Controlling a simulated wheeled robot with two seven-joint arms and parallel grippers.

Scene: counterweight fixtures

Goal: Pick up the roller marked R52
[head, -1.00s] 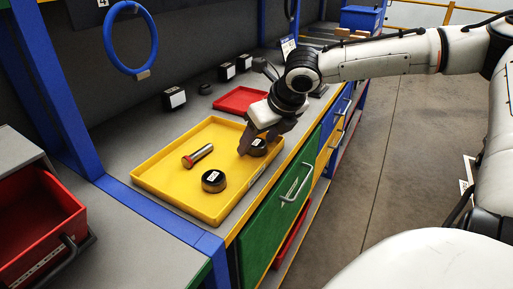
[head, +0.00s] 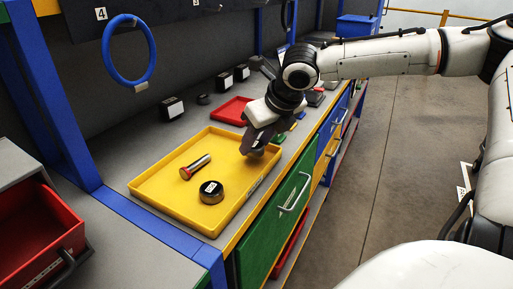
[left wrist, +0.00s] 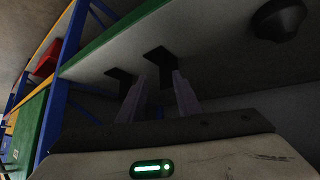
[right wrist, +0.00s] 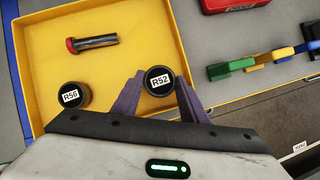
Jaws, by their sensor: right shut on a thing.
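The roller marked R52 (right wrist: 159,81) is a short black-topped cylinder with a white label. It sits between the two fingers of my right gripper (right wrist: 160,92), which is shut on it. In the head view my right gripper (head: 254,151) points down at the right corner of the yellow tray (head: 158,207), and its fingers mostly hide the roller. I cannot tell whether the roller touches the tray. A similar roller marked R56 (right wrist: 70,95) stands in the tray and also shows in the head view (head: 211,191). My left gripper (left wrist: 159,78) is open and empty beneath a grey surface.
A red-headed metal pin (head: 195,167) lies in the tray. A red tray (head: 232,110) and small coloured pieces (right wrist: 262,60) are beyond it. Black blocks (head: 172,108) stand along the back.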

